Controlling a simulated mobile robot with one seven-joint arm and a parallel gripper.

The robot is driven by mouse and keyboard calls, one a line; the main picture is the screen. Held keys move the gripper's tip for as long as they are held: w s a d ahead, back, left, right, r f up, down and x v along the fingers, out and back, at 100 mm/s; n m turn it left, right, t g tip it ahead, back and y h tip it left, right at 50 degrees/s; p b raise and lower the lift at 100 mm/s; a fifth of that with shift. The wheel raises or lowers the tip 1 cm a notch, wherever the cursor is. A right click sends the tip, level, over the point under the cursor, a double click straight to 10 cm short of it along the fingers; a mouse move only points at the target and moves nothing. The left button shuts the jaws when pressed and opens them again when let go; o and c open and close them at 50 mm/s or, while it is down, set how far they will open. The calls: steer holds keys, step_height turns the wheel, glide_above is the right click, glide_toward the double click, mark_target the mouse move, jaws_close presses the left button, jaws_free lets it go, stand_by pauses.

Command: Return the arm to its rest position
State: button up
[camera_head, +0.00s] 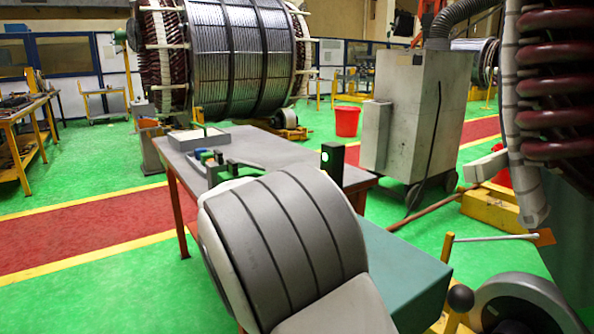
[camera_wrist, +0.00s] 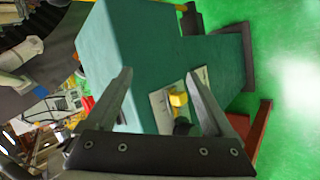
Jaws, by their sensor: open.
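My gripper (camera_wrist: 158,74) shows in the wrist view with its two grey fingers spread wide apart. Nothing is held between them. Beyond the fingers is a teal box-shaped surface (camera_wrist: 135,45), with a small yellow object (camera_wrist: 177,98) and a pale sheet (camera_wrist: 160,110) seen close to the right finger. The gap between fingers and surface is hard to judge. The gripper cannot be made out in the head view.
In the head view, a grey-topped table (camera_head: 265,147) carries a shallow tray (camera_head: 199,138), small blue and green items and a black box with a green light (camera_head: 332,160). A grey cabinet (camera_head: 425,110) and red bucket (camera_head: 347,121) stand behind. Green floor (camera_head: 90,285) is open at left.

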steer(key=s+d+r+t+y, duration=0.2)
steer(key=s+d+r+y, duration=0.15)
steer(key=s, duration=0.35)
steer(key=s+d+r+m+t+y, duration=0.1)
steer(key=s+d+r+y, duration=0.25)
steer(key=s, duration=0.45)
steer(key=s+d+r+t+y, duration=0.2)
steer(key=s+d, duration=0.3)
steer(key=s, duration=0.2)
step_height(320, 180, up, 22)
steer(key=p, duration=2.2)
steer(key=shift+a+r, duration=0.15)
steer(key=shift+a, duration=0.15)
steer(key=shift+w, duration=0.1)
